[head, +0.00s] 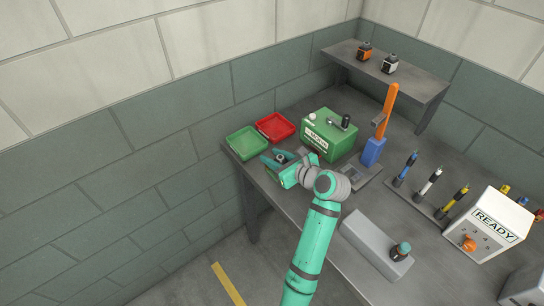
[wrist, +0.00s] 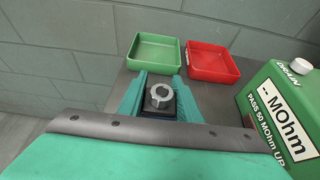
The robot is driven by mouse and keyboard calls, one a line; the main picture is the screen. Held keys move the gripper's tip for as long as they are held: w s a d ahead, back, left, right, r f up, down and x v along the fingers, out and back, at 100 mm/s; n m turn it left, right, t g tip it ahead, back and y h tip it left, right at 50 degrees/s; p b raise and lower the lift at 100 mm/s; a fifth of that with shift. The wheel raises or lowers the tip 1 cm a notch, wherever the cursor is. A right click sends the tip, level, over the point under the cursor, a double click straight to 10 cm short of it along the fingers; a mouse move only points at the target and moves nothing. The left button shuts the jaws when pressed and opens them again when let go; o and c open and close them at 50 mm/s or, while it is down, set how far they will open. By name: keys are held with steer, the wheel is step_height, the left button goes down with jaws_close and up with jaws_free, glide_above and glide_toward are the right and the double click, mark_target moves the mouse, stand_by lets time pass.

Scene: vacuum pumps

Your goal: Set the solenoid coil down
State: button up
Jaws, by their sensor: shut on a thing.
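My gripper (wrist: 160,100) is shut on the solenoid coil (wrist: 159,94), a small dark block with a light grey ring on top. In the wrist view the coil sits between the two teal fingers. In the head view the gripper (head: 281,161) is at the left end of the bench, just in front of the trays, with the coil (head: 281,157) partly hidden by the fingers. The green tray (wrist: 155,67) is straight beyond the coil and the red tray (wrist: 213,75) is to its right. Both trays look empty. I cannot tell the coil's height above the bench.
A green MOhm meter (head: 318,146) stands right of my gripper. A blue stand with an orange handle (head: 386,108) is farther right. Two coil-like blocks, one orange-topped (head: 365,51) and one white (head: 389,64), sit on the raised shelf (head: 408,82). The bench's left edge is close.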

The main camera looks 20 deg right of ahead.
steer(key=shift+d, duration=0.1)
steer(key=o, duration=1.2)
steer(key=shift+s+d+f, duration=0.1)
steer(key=shift+s, duration=0.1)
steer(key=v, duration=1)
steer(key=shift+s, duration=0.35)
steer(key=shift+w, duration=0.1)
jaws_close()
